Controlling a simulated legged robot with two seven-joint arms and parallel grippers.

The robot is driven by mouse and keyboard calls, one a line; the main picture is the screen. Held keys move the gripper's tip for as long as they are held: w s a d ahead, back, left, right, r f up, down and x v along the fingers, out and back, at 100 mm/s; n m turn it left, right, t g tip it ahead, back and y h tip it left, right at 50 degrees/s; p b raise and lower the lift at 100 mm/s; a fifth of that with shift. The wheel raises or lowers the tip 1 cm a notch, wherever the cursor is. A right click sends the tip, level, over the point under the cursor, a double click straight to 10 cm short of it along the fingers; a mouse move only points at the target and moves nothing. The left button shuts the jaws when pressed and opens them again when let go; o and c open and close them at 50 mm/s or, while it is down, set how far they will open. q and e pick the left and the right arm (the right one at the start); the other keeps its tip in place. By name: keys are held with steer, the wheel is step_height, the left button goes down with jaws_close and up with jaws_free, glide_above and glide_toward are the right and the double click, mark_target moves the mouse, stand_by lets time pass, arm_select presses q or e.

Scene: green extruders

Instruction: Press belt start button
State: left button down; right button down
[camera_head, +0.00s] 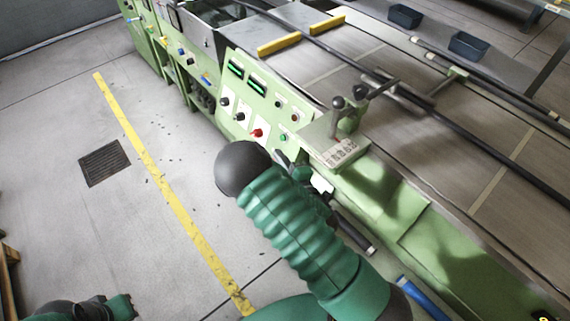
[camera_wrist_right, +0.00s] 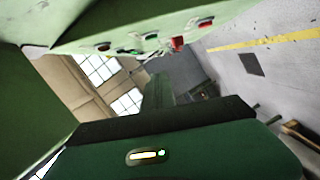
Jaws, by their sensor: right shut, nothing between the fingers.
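The green machine's control panel (camera_head: 262,104) carries several knobs and buttons. A red button (camera_head: 257,132) sits low on it, with a small green button (camera_head: 282,137) to its right. No readable label tells me which is belt start. My right gripper (camera_head: 282,158) is mostly hidden behind my arm, just below the green button. In the right wrist view my right gripper (camera_wrist_right: 158,80) is shut and empty, below the panel face (camera_wrist_right: 110,30); a red button (camera_wrist_right: 178,42) shows above it. Contact cannot be told. Part of my left arm shows at the bottom left; its jaws are unclear.
Two lit displays (camera_head: 246,77) are at the panel's top left. A lever with black knobs (camera_head: 338,103) stands on a ledge right of the panel. The conveyor (camera_head: 440,125) runs behind. A yellow line (camera_head: 160,178) and drain grate (camera_head: 104,162) mark the open floor at left.

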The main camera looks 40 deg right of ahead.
mark_target(283, 138)
steer(key=w+d, duration=0.1)
steer(key=w+d+f, duration=0.1)
steer(key=w+d, duration=0.1)
steer(key=w+d+b, duration=0.1)
steer(key=w, duration=0.1)
steer(key=shift+w+d+f, duration=0.15)
steer(key=shift+d+f, duration=0.15)
steer(key=shift+f, duration=0.1)
